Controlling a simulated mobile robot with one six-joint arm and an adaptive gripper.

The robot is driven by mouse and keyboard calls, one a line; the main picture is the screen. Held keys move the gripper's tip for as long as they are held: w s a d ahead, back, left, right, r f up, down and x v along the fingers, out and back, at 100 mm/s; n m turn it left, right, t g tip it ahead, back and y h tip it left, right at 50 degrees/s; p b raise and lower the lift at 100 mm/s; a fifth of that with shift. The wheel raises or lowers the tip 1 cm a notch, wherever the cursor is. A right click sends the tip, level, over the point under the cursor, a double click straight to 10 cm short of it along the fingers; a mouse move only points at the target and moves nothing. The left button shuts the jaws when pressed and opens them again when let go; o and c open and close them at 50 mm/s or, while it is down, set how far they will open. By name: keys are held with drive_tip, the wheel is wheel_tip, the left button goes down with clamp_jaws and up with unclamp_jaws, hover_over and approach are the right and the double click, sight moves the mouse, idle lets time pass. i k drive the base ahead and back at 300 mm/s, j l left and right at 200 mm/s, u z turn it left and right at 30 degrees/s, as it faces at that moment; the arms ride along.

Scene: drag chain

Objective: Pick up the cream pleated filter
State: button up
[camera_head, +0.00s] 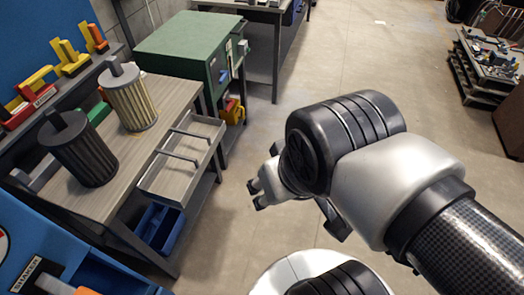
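The cream pleated filter (130,97) stands upright on the grey wooden-topped workbench (118,166) at the left. It has a grey top with a post or handle rising from it. A similar dark pleated filter (82,155) stands nearer to me on the same bench, to the left of the cream one and apart from it. My gripper (258,195) is over open floor, to the right of the bench and well away from both filters. The wrist hides part of it, so its opening is unclear. I see nothing held in it.
An open drawer (160,182) juts from the bench's right side, between my gripper and the filters. Red and yellow holders (35,84) line the bench's back. A green-topped cabinet (185,42) stands beyond. A blue bin (158,228) sits below.

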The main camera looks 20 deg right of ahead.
sight(123, 84)
drive_tip(key=i+j+u, duration=0.2)
drive_tip(key=i+u, duration=0.8)
drive_tip(key=i, duration=0.1)
